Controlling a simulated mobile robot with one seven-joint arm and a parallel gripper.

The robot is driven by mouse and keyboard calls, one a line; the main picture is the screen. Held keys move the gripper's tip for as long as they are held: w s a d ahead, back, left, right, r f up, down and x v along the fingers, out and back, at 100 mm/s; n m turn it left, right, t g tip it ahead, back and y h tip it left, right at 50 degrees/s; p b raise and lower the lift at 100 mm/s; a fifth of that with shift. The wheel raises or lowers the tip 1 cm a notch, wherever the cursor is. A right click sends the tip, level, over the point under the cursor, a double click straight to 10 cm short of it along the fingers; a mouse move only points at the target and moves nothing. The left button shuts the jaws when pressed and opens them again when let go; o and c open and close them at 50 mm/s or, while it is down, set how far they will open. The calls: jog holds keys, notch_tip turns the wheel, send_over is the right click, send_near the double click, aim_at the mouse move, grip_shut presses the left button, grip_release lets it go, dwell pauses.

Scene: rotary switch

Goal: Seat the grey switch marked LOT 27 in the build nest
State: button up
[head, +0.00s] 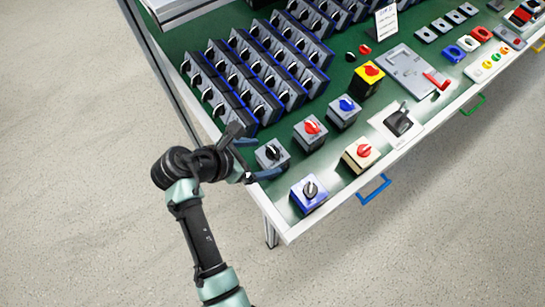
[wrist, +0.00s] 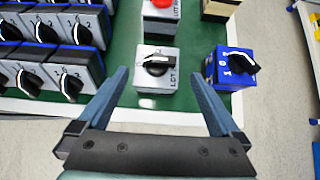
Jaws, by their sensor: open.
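A grey switch with a black-and-white knob (head: 272,153) stands upright near the table's left front corner. It also shows in the wrist view (wrist: 157,66), where "LOT" is readable on its top but the number is too small to tell. My gripper (head: 257,156) is open and empty. In the wrist view its blue fingers (wrist: 160,78) point toward this switch, one to each side, with gaps between them and it. A grey plate with a red lever (head: 408,70), farther right on the table, may be the build nest; no label is readable there.
A blue switch (wrist: 232,68) stands close right of the grey one. Grey switches with red (head: 310,131) and blue (head: 343,111) knobs and a cream one (head: 360,155) stand beyond. Racked switches (head: 255,75) fill the left. Green tabletop shows between them.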

aim_at(269, 154)
jog(key=x, duration=0.5)
jog(key=shift+w, duration=0.25)
jog(key=shift+c, duration=0.2)
jog(key=shift+r, duration=0.1)
jog(key=c, duration=1.4)
